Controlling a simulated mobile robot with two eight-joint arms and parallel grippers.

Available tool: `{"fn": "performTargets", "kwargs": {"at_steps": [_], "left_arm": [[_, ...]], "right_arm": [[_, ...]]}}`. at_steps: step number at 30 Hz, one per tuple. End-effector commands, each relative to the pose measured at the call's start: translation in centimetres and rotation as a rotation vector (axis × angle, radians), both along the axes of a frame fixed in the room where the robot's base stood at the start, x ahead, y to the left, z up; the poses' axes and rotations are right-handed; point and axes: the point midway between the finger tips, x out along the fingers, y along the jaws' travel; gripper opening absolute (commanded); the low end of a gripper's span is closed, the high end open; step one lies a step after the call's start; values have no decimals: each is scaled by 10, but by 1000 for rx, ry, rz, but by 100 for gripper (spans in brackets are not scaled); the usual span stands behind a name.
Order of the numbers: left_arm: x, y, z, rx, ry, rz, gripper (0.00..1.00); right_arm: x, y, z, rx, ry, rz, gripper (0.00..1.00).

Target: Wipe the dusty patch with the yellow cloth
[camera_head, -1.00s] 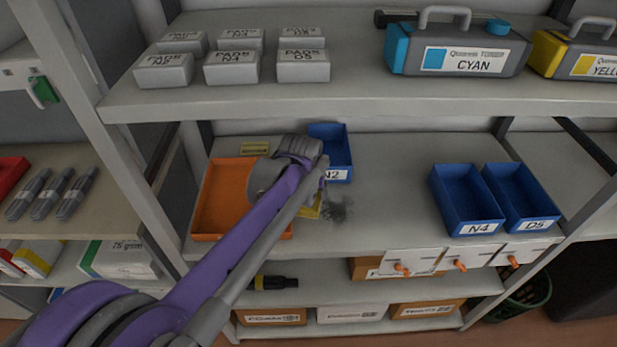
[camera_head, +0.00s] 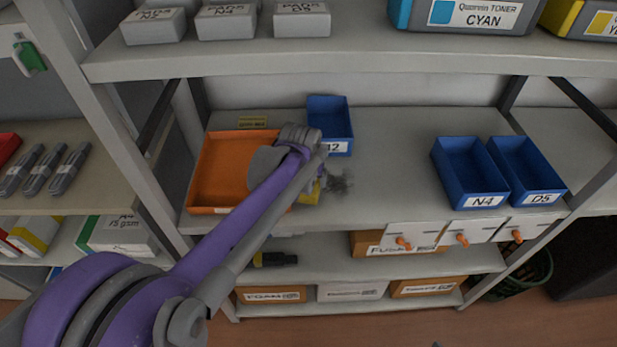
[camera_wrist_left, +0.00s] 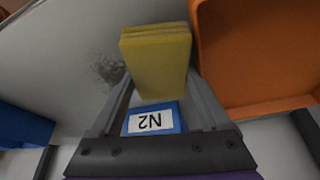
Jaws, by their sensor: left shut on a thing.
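The yellow cloth (camera_wrist_left: 157,65) is a folded pad between the fingers of my left gripper (camera_wrist_left: 160,85) in the left wrist view. The gripper is shut on it. In the head view only a strip of the cloth (camera_head: 310,191) shows beside my left gripper (camera_head: 318,178), and the arm hides the rest. The dusty patch (camera_head: 340,185) is a dark smudge on the middle shelf, just right of the cloth. It also shows in the left wrist view (camera_wrist_left: 108,70), left of the cloth. Whether the cloth touches the shelf I cannot tell. My right gripper is out of view.
An orange tray (camera_head: 199,190) lies left of the gripper. The blue N2 bin (camera_head: 330,120) stands just behind it. Blue N4 (camera_head: 466,172) and D5 (camera_head: 525,170) bins stand at right. The shelf between the patch and N4 is clear. An upper shelf (camera_head: 350,65) overhangs.

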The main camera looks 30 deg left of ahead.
Motion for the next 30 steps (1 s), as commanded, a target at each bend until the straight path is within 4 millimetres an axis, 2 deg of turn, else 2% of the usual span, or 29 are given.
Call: {"fn": "performTargets", "kwargs": {"at_steps": [15, 30], "left_arm": [[0, 0, 0, 0, 0, 0, 27], [0, 0, -9, 0, 0, 0, 27]], "right_arm": [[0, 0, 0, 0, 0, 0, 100], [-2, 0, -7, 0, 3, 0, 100]]}}
